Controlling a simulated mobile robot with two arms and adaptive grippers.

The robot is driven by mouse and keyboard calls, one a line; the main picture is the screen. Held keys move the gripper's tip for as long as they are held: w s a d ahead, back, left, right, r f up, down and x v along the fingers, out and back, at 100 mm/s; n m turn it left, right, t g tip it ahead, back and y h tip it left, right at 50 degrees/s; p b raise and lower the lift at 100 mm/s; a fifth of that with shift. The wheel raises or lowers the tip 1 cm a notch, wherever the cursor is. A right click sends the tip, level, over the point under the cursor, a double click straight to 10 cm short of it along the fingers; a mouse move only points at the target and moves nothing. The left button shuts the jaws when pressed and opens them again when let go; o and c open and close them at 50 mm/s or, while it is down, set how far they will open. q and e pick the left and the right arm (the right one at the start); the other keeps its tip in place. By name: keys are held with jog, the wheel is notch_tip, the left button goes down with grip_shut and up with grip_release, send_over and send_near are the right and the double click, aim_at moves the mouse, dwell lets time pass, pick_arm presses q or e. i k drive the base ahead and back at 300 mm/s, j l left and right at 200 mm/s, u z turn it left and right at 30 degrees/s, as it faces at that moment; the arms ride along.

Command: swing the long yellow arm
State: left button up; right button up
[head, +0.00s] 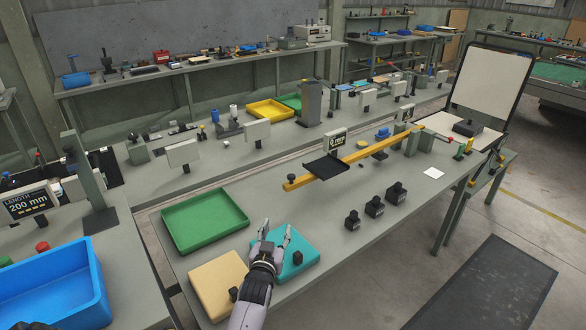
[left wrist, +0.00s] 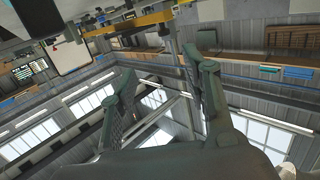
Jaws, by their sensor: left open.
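The long yellow arm (head: 355,157) runs slantwise above the grey bench in the head view. Its near left end carries a small black knob, and a black tray (head: 327,167) is at its side below a small display (head: 338,142). Its far end is near a grey-green post on the right. My left gripper (head: 274,234) is open over the teal block (head: 297,262) at the bench's near edge, apart from the yellow arm. In the left wrist view its two fingers (left wrist: 165,90) are spread with nothing between them. My right gripper is not in view.
A green tray (head: 205,222) and a tan block (head: 216,284) lie to the left of my left gripper. Several black weights (head: 375,206) stand right of centre. A blue bin (head: 55,289) is at the far left.

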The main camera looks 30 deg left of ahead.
aim_at(324, 167)
jog(key=i+j, duration=0.55)
jog(key=i, duration=0.25)
